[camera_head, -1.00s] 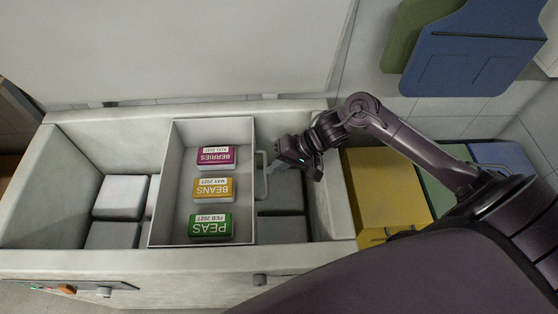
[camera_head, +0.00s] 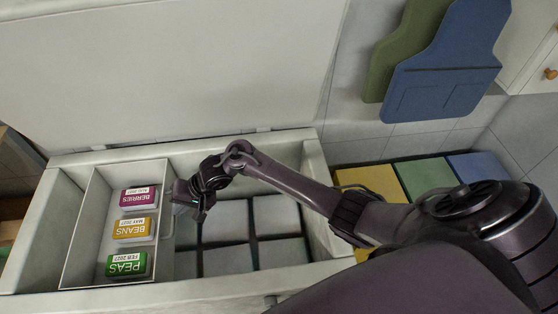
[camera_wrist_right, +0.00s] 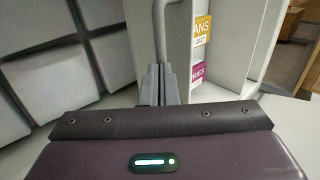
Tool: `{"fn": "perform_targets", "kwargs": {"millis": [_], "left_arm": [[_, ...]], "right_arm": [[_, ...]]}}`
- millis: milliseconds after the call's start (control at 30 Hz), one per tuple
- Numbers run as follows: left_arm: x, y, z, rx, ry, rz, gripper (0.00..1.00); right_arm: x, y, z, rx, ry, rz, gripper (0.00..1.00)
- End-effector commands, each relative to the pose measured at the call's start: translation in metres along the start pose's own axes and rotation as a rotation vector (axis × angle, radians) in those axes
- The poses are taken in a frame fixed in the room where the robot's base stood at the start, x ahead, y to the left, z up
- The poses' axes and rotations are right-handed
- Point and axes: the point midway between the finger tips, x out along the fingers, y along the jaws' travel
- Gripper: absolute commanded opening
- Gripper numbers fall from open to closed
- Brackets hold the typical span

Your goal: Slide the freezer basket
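The grey freezer basket (camera_head: 98,215) sits near the left end of the open chest freezer (camera_head: 225,290). It holds a purple BERRIES pack (camera_head: 139,200), a yellow BEANS pack (camera_head: 134,229) and a green PEAS pack (camera_head: 126,263). My right gripper (camera_head: 178,194) is at the basket's right side. In the right wrist view, its fingers (camera_wrist_right: 158,85) are shut on the basket's grey handle (camera_wrist_right: 160,30). The basket wall and parts of the BEANS and BERRIES labels also show there. In the head view the gripper mostly hides the handle. My left gripper is not in view.
Several pale blocks (camera_head: 227,260) lie on the freezer floor to the right of the basket. The raised lid (camera_head: 180,70) stands behind. Yellow, green and blue boxes (camera_head: 425,175) are right of the freezer.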

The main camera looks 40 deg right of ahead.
Motion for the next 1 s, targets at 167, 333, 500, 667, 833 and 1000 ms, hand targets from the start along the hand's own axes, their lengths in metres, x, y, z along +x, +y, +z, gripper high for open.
{"fn": "perform_targets", "kwargs": {"millis": [167, 333, 500, 667, 833, 1000], "left_arm": [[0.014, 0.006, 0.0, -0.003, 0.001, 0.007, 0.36], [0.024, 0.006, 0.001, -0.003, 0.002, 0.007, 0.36], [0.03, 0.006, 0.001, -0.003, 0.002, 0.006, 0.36], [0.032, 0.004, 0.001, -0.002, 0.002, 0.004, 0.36], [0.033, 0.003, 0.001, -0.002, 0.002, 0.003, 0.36], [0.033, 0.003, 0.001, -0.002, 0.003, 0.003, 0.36]], "right_arm": [[0.033, -0.031, -0.001, 0.003, 0.0, 0.0, 0.0], [0.053, -0.054, -0.001, 0.004, 0.002, 0.002, 0.0], [0.065, -0.068, -0.002, 0.006, 0.002, 0.004, 0.0], [0.07, -0.074, -0.003, 0.006, 0.003, 0.006, 0.0], [0.072, -0.076, -0.003, 0.007, 0.002, 0.006, 0.0], [0.072, -0.076, -0.003, 0.007, 0.002, 0.005, 0.0]]}}
